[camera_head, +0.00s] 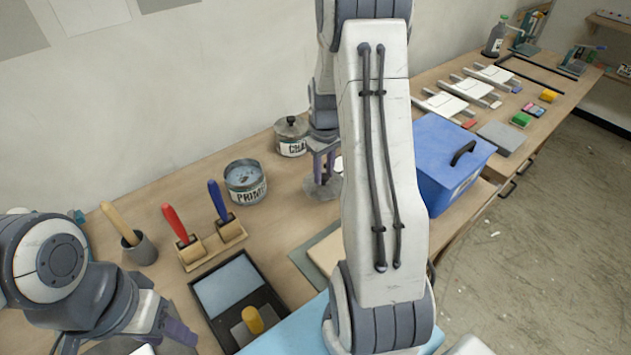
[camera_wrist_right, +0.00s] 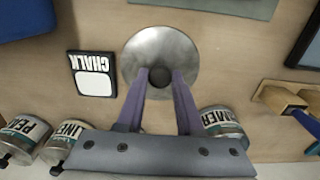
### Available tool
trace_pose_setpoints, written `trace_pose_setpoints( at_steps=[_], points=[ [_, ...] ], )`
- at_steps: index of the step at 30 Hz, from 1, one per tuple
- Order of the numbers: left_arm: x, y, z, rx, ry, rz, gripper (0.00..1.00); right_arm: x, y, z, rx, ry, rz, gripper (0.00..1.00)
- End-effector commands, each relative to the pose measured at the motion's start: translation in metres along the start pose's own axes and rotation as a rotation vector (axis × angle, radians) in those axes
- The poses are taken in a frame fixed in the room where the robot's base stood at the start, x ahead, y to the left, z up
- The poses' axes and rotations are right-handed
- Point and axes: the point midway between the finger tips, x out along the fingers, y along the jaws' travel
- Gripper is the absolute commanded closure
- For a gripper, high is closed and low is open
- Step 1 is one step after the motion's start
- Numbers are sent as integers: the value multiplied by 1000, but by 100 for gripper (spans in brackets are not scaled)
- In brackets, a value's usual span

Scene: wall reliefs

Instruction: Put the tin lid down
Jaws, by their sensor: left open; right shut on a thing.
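The round grey tin lid (camera_head: 318,190) shows in the head view just below my right gripper (camera_head: 323,168), partly hidden by my right arm. In the right wrist view, the fingers of my right gripper (camera_wrist_right: 160,78) are shut on the dark knob in the middle of the lid (camera_wrist_right: 160,42). The lid looks flat over the bare wood; I cannot tell whether it touches the bench. An open tin marked PRIM (camera_head: 246,183) stands to its left. My left gripper (camera_head: 165,330) is open and empty at the lower left, partly out of frame.
A lidded tin (camera_head: 291,136) stands behind. A black CHALK card (camera_wrist_right: 92,74) lies close beside the lid. A blue box (camera_head: 440,165) stands right of my arm. A brush rack (camera_head: 212,245) and a black tray (camera_head: 235,295) are at the left front.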

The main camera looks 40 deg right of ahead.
Motion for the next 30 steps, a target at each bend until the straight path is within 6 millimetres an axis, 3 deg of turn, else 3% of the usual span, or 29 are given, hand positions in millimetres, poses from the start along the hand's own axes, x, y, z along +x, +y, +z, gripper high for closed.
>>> trace_pose_setpoints(
  at_steps=[6, 15, 28, 29, 30],
  points=[
    [-6, 0, 0, 0, 0, 0, 50, 14, -11, -21, 0, 0, 0, 100],
    [-17, 1, -1, 0, 0, 0, 50, 50, -11, -21, 1, -2, -1, 100],
    [-13, 1, -1, 0, 0, 0, 50, 59, -11, -21, 1, 0, 0, 100],
    [-14, 1, -1, 0, 0, 0, 50, 58, -11, -21, 1, 0, 0, 57],
    [-14, 1, -1, 0, 0, 0, 50, 58, -11, -21, 1, 0, 0, 42]
  ],
)
